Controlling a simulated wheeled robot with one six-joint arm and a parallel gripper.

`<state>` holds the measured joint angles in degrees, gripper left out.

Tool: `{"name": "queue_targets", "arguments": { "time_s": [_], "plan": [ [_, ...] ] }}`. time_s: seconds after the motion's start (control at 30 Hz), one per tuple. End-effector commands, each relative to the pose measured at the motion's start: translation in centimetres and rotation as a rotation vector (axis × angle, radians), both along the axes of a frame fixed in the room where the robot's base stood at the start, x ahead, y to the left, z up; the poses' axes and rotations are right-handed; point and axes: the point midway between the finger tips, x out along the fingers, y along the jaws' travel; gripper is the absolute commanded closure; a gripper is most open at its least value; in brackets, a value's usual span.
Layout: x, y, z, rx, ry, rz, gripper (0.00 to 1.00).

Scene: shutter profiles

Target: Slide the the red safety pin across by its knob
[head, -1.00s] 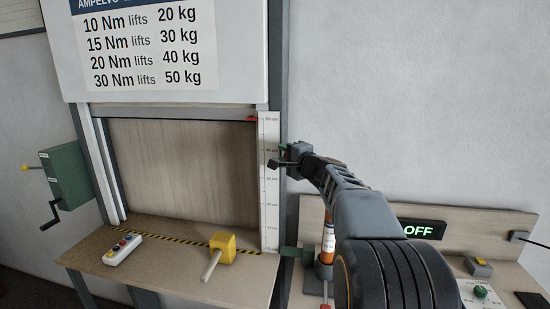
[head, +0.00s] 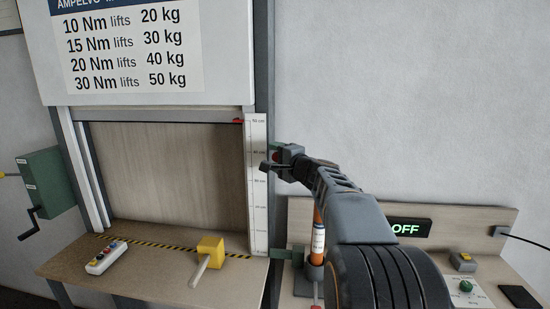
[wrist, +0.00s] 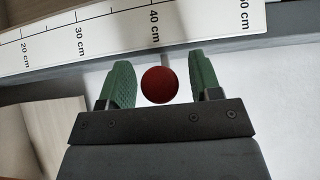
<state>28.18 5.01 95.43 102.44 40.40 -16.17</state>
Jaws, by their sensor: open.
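The red knob (wrist: 160,84) of the safety pin is a round ball in the wrist view, in front of the thin pin shaft (wrist: 163,60). My gripper (wrist: 158,76) is open, with one green finger on each side of the knob. A visible gap separates the knob from each finger. In the head view my gripper (head: 273,158) is beside the scale's right edge, at the frame post. A little red shows between the fingers there. The rest of the pin is hidden.
The white centimetre scale (head: 256,200) runs down the post beside my gripper, with a red marker (head: 238,121) near its top. A yellow-headed mallet (head: 210,247) and a button box (head: 106,257) lie on the bench. An OFF sign (head: 405,228) stands at right.

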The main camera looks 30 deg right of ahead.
Motion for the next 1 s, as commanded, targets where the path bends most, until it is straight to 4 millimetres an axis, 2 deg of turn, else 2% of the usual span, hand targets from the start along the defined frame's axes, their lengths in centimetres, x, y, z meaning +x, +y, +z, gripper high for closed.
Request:
{"name": "queue_targets", "arguments": {
  "time_s": [0.4,0.53,0.7,1.0],
  "plan": [
    [-8.1,-1.7,-0.2,-0.003,-0.003,-0.006,0.42],
    [-10.2,-2.0,-0.2,-0.003,-0.002,-0.005,0.42],
    [-11.9,-2.4,-0.1,-0.001,-0.001,-0.004,0.42],
    [-12.8,-2.5,0.0,-0.001,0.0,-0.001,0.42]
  ]
}}
